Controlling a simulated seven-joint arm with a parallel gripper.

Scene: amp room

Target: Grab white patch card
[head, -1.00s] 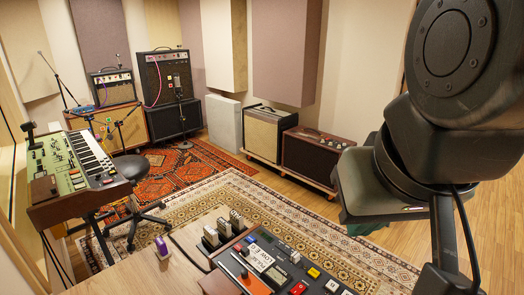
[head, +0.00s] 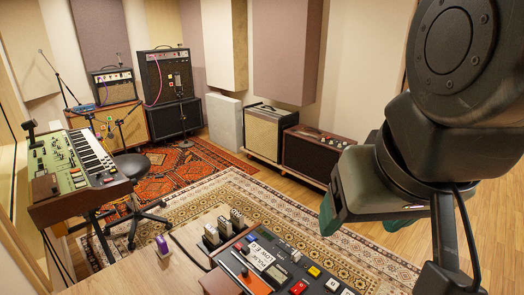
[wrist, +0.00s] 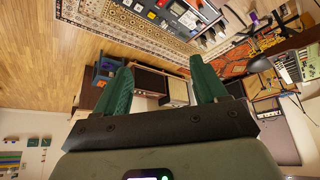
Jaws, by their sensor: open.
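A white card with dark lettering (head: 262,258) lies on the dark control panel (head: 290,264) at the bottom of the head view. Several pale upright cards stand in a holder (head: 212,237) just left of and behind the panel. I cannot tell for sure which one is the white patch card. My gripper (head: 356,222) hangs in the air right of and above the panel, well apart from the cards. In the wrist view its two green fingers (wrist: 165,82) are spread with nothing held between them. The panel shows upside down at the top there (wrist: 190,16).
A small purple-topped object (head: 162,245) stands on the wooden desk (head: 125,275) left of the cards. A green keyboard (head: 70,165) and a black stool (head: 135,168) are farther left. Amplifiers (head: 318,155) stand behind the rug. Open floor lies to the right.

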